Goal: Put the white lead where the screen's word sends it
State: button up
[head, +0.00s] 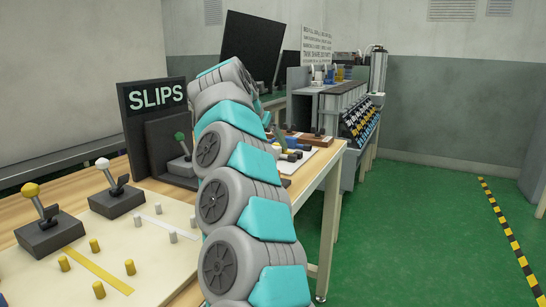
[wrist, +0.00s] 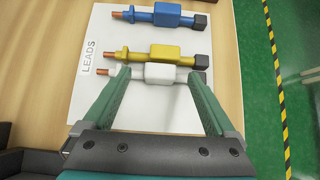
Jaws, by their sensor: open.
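The white lead (wrist: 160,72) lies crosswise on a white board (wrist: 88,110) marked LEADS, in the wrist view. It has a copper tip at its left. My gripper (wrist: 158,77) is open above it, its fingertips apart along the lead's length and overlapping it in the picture; I cannot tell whether they touch. A yellow lead (wrist: 160,54) and a blue lead (wrist: 165,17) lie beyond it, parallel. In the head view a dark screen (head: 155,97) reads SLIPS.
Levers with yellow (head: 30,190), white (head: 102,164) and green (head: 180,137) knobs stand left of my arm. A pale panel (head: 150,262) carries yellow and white pegs with matching strips. A rack of machines (head: 355,110) stands behind. Green floor (head: 420,220) is clear at right.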

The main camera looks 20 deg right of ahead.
jog(key=shift+x, duration=1.25)
jog(key=shift+c, duration=0.3)
grip_shut()
jog(key=shift+r, duration=0.1)
